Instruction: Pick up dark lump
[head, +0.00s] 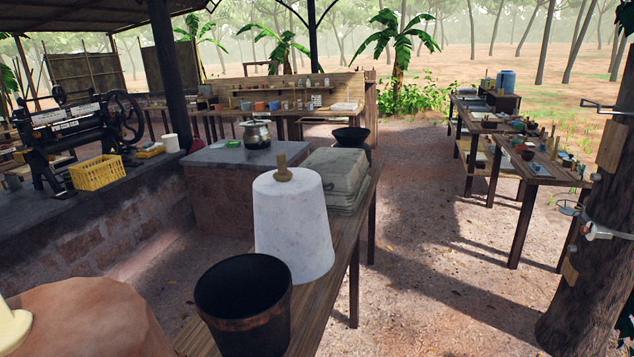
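I cannot make out a thing that is surely the dark lump. A small brown knob-like piece (283,174) sits on top of a white tapered vessel (292,228) on the near wooden table (345,268). In front of it stands a black bucket (243,312) with a brown band; its inside is dark and I cannot see any contents. My gripper is not in view.
Grey stacked trays (338,172) lie behind the white vessel. A large reddish-brown form (85,318) fills the lower left. A roller machine (75,130) and a yellow crate (97,173) stand on the left counter. Open ground (440,290) lies right of the near table, before a tree trunk (590,270).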

